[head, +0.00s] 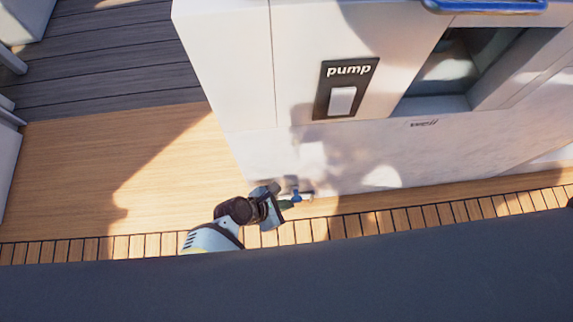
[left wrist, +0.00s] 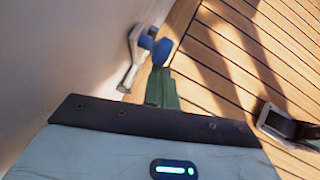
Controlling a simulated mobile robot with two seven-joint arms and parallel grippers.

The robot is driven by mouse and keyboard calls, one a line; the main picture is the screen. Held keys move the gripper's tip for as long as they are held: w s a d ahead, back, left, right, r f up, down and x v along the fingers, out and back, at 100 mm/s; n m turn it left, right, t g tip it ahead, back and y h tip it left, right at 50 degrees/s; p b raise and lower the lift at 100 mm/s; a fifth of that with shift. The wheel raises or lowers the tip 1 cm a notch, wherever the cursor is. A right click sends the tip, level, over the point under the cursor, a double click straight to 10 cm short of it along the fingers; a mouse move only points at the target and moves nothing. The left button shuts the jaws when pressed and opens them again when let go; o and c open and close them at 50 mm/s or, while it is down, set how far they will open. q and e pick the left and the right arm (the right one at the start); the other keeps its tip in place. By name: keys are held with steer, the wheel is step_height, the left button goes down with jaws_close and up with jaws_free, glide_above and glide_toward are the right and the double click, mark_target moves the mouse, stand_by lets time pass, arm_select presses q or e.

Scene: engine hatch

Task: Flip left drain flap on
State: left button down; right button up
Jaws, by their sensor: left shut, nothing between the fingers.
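A small metal fitting with a blue handle (head: 297,196) sits low at the foot of the white wall in the head view; it looks like the drain flap. In the left wrist view the blue handle (left wrist: 155,47) and its metal lever (left wrist: 128,78) stand close to the wall. My left gripper (head: 286,204) is shut and empty, low over the wooden deck. In the left wrist view its green fingers (left wrist: 162,87) point at the blue handle, very near it; whether they touch I cannot tell. My right gripper is not in view.
The white housing (head: 235,70) carries a black "pump" panel (head: 327,90) with a white rocker (head: 342,101), beside a recessed opening (head: 460,70). A blue bar (head: 485,6) is at the top. A grey-black object (left wrist: 282,124) is on the right in the wrist view. Deck (head: 70,190) at left is clear.

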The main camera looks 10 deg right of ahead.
arm_select(q)
steer(key=p+v, duration=0.4)
steer(key=v, duration=0.3)
steer(key=shift+a+r, duration=0.1)
stand_by(0.5)
